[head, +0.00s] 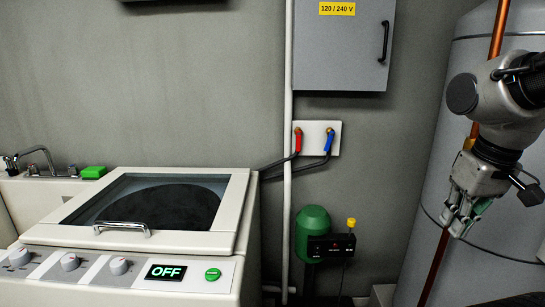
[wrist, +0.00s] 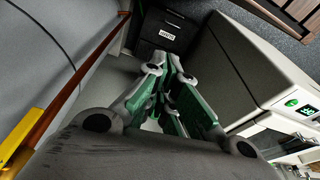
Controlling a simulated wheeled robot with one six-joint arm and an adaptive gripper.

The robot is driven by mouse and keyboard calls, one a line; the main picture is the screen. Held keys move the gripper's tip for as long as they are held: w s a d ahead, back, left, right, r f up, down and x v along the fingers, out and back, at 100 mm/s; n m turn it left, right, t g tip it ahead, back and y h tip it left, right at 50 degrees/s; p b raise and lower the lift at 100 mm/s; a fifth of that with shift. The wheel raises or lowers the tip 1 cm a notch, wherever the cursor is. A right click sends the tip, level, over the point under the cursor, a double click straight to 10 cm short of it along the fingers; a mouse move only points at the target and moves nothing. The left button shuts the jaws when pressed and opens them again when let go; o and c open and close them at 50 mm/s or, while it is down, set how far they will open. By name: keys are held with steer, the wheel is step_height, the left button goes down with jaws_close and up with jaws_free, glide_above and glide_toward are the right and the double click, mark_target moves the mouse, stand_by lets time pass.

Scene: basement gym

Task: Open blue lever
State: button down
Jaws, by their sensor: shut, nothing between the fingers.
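The blue lever (head: 329,142) is on a white wall plate (head: 316,127), to the right of a red lever (head: 298,140). It hangs downward from a brass fitting, with a dark hose below it. My gripper (head: 453,222) is at the right of the head view, in front of the grey tank, pointing down. It is well to the right of the blue lever, lower in the picture and apart from it. Its green-padded fingers (wrist: 172,85) are shut and empty in the wrist view. The blue lever is not in the wrist view.
A white washer (head: 60,234) with a glass lid stands at the left. A grey electrical box (head: 340,45) hangs above the levers. A green canister (head: 312,232) is below them. The grey tank (head: 430,170) and copper pipe (wrist: 75,90) are close to my arm.

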mark_target(329, 141)
steer(key=w+a+f+n+t+y, duration=0.1)
steer(key=w+a+f+n+t, duration=0.2)
steer(key=w+f, duration=0.65)
steer(key=w+a+f+n, duration=0.3)
steer(key=w+a+f, duration=0.2)
steer(key=w, duration=0.9)
steer(key=w+a+f+n+t+y, duration=0.1)
steer(key=w+a+f+n+t, duration=0.15)
steer(key=w+f, duration=0.65)
steer(key=w+a+r+n+t+y, duration=0.1)
steer(key=w+a+r+n+t, duration=0.15)
steer(key=w, duration=0.25)
steer(key=w+a+r+n+t, duration=0.2)
steer(key=w+r, duration=0.2)
steer(key=w, duration=0.1)
steer(key=w+a+r+n+t+y, duration=0.1)
steer(key=w+r+n+t, duration=0.15)
steer(key=r, duration=0.35)
steer(key=w+r+n+t+y, duration=0.1)
steer(key=r+n+t+y, duration=0.15)
steer(key=r, duration=0.45)
steer(key=w, duration=0.9)
steer(key=shift+w+d+f+t+h, duration=0.15)
steer(key=shift+w+d+t+h, duration=0.15)
steer(key=shift+d+h, duration=0.15)
